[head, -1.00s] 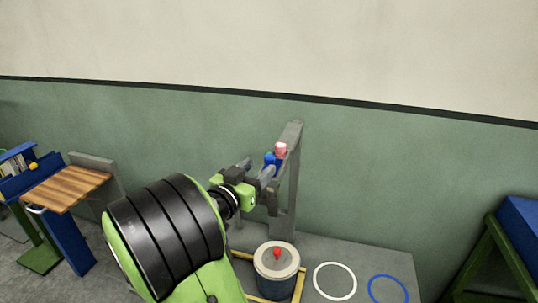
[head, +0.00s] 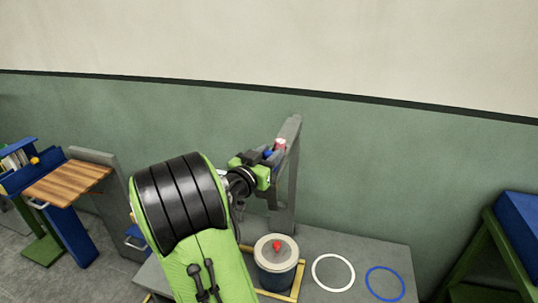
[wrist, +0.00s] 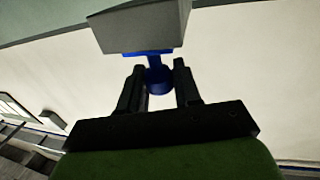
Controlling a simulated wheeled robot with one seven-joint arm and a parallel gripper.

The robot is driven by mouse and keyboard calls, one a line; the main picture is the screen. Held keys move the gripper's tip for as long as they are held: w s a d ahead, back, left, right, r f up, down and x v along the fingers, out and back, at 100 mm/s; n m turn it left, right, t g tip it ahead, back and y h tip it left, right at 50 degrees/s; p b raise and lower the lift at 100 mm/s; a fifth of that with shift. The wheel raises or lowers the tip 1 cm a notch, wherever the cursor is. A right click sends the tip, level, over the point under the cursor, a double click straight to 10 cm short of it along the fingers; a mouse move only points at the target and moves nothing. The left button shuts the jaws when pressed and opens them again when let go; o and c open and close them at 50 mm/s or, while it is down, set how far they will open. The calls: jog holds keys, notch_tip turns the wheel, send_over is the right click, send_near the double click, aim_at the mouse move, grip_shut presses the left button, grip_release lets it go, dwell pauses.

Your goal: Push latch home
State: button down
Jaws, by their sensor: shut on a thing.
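A grey upright post (head: 284,190) stands at the back of the grey bench, with a blue part (head: 267,153) and a small pink-and-white piece (head: 281,144) near its top. I take the blue part to be the latch. My gripper (head: 265,158) is at the post's upper left and partly hides it. In the wrist view my gripper (wrist: 158,82) has its two dark fingers on either side of the blue latch (wrist: 158,78), shut on it. A grey block (wrist: 140,27) sits just above the latch there. How far the latch is seated cannot be seen.
A dark canister (head: 277,275) with a pale lid and red knob stands in a yellow frame (head: 297,285) below the post. A white ring (head: 333,272) and a blue ring (head: 385,284) mark the bench at right. A wooden-topped stand (head: 68,185) is at left.

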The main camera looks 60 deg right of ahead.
aim_at(269, 151)
jog(key=shift+d, duration=0.1)
jog(key=d, duration=0.3)
jog(key=shift+w, duration=0.25)
jog(key=shift+r, duration=0.1)
jog(key=c, duration=1.1)
grip_release()
jog(key=shift+o, duration=1)
jog(key=shift+d, duration=0.1)
